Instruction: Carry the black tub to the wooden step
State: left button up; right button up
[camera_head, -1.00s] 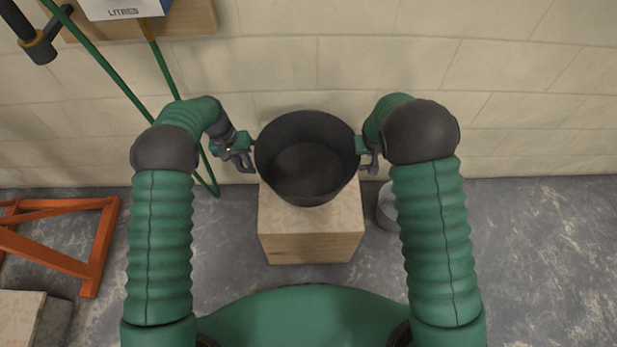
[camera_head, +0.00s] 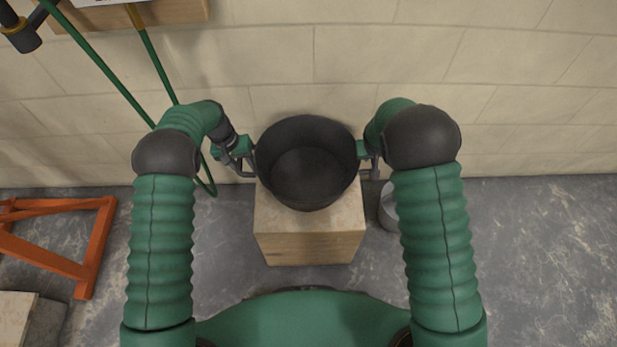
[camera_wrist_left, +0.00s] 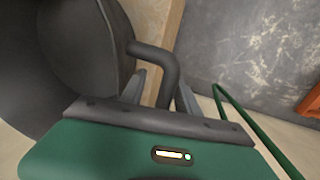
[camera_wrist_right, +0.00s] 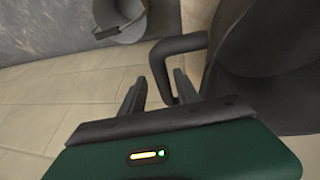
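The black tub (camera_head: 308,175) stands upright over the back of a wood-sided block (camera_head: 310,245) with a pale top. I cannot tell whether this block is the wooden step. My left gripper (camera_head: 246,163) is at the tub's left handle. In the left wrist view this handle (camera_wrist_left: 165,75) passes between the two parted fingers. My right gripper (camera_head: 371,166) is at the right handle. In the right wrist view that handle (camera_wrist_right: 160,72) lies between the parted fingers, with gaps beside it. The tub's underside is hidden.
A block wall (camera_head: 430,60) stands close behind the tub. A grey bucket (camera_head: 388,208) is on the floor to the block's right. An orange frame (camera_head: 60,255) and a pale slab (camera_head: 15,315) are at left. A green hose (camera_head: 160,60) hangs at upper left. The floor at right is clear.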

jog(key=shift+a, duration=0.1)
pick_arm(q)
notch_tip(320, 180, up, 12)
jog(key=a, duration=0.2)
jog(key=shift+a+f, duration=0.15)
jog(key=shift+f, duration=0.05)
pick_arm(e)
jog(key=v, duration=1.2)
pick_arm(q)
jog(key=shift+w, duration=0.1)
